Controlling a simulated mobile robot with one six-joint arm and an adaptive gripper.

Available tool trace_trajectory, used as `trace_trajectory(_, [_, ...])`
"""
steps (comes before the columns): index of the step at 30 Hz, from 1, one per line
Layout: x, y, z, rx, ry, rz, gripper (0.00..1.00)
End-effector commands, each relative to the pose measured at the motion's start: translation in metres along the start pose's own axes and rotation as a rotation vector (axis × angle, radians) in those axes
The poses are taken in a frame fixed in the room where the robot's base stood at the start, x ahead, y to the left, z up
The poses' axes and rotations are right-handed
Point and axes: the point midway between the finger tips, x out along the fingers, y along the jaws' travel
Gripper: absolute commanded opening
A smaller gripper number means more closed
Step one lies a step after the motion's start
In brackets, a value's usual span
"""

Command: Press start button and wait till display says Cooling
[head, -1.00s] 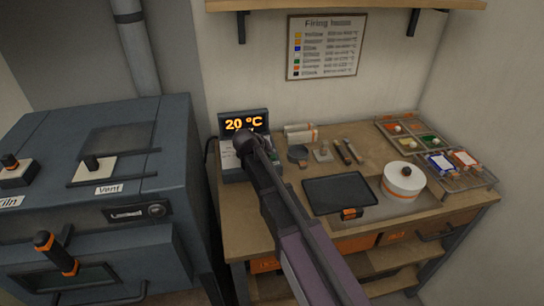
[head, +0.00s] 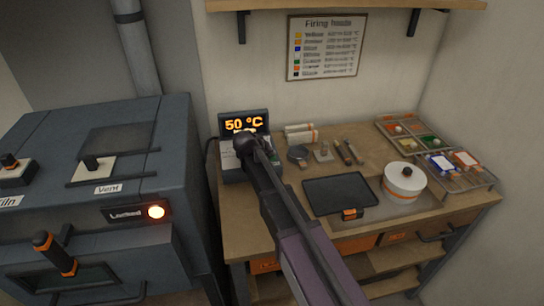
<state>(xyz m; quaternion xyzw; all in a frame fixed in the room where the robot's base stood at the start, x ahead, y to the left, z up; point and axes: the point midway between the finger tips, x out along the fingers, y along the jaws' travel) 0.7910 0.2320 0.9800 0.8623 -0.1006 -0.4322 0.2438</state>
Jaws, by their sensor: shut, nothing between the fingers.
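The controller display (head: 243,123) stands at the back left of the wooden table and reads "50 °C" in orange. A smaller orange line beneath it is partly covered by my gripper and cannot be read. My gripper (head: 245,145) is shut and empty, right in front of the controller's lower part. It hides the start button, so I cannot tell whether it touches it.
The table (head: 235,215) also holds a dark tray (head: 340,193), a white lidded pot (head: 404,182), small tools and a rack of coloured material (head: 470,180). A firing chart (head: 325,47) hangs on the wall. The kiln's side is close to the table's left edge.

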Motion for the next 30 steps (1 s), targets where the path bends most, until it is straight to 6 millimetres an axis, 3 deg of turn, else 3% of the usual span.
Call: trace_trajectory(30, [-0.015,0.011,-0.011,0.0,0.0,0.0,0.0])
